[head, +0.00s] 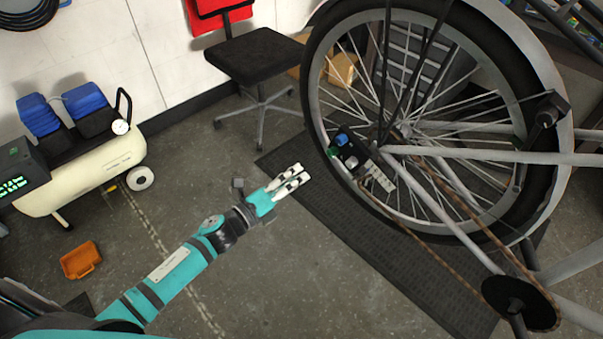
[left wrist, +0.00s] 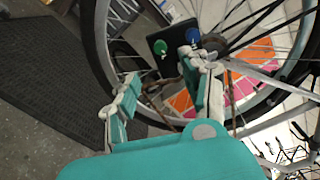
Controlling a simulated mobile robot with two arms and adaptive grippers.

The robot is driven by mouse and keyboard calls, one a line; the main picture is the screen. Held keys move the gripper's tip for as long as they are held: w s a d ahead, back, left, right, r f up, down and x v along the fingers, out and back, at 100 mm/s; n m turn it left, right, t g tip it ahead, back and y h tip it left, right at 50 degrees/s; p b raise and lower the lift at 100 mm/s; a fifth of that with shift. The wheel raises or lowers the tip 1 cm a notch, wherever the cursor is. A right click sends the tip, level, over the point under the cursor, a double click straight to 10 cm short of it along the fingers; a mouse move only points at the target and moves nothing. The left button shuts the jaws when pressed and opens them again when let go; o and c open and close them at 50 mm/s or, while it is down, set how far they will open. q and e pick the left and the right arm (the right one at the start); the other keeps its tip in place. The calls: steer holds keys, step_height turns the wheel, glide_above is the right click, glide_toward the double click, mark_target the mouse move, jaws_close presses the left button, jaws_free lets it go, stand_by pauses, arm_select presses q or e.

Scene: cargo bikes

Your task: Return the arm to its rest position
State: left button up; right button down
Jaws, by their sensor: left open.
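My left arm, teal with black bands, reaches in from the lower left in the head view. Its gripper (head: 291,181) is over the floor and the edge of the dark mat, left of the bike wheel. In the left wrist view the two fingers of the left gripper (left wrist: 162,98) stand apart with nothing between them. The bike wheel (head: 318,50) is large, with a grey rim and spokes; it also shows in the left wrist view (left wrist: 98,50). My right gripper is in neither view.
A black plate with green and blue knobs (head: 352,155) sits by the wheel hub. A dark mat (head: 400,255) lies under the bike. A cream compressor (head: 85,180), an orange tray (head: 81,260) and a black chair (head: 254,55) stand around. Grey floor between them is clear.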

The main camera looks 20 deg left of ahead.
arm_select(q)
steer(key=shift+f, duration=0.1)
stand_by(0.4)
steer(key=s+a+f+n+g+y+p, duration=0.1)
steer(key=s+a+f+n+g+y, duration=0.3)
steer(key=f, duration=0.6)
steer(key=s+a+f+n+y, duration=0.1)
steer(key=s+a+f+n, duration=0.1)
steer(key=s+f+n, duration=0.6)
steer(key=s+a+f+n+g+y+p, duration=0.1)
steer(key=s+a+f+n+g+y, duration=0.2)
steer(key=f, duration=1)
steer(key=s+d+f+n+g, duration=0.1)
steer(key=s+f, duration=0.4)
steer(key=s, duration=0.5)
steer(key=s+f+n+g, duration=0.4)
steer(key=s+n, duration=0.2)
steer(key=s, duration=0.4)
steer(key=s+d+f+n+g+y, duration=0.1)
steer(key=s+f+n, duration=0.3)
steer(key=s, duration=0.7)
steer(key=shift+d+f+g+p, duration=0.3)
steer(key=shift+d+f+g, duration=0.05)
steer(key=shift+f+g, duration=0.5)
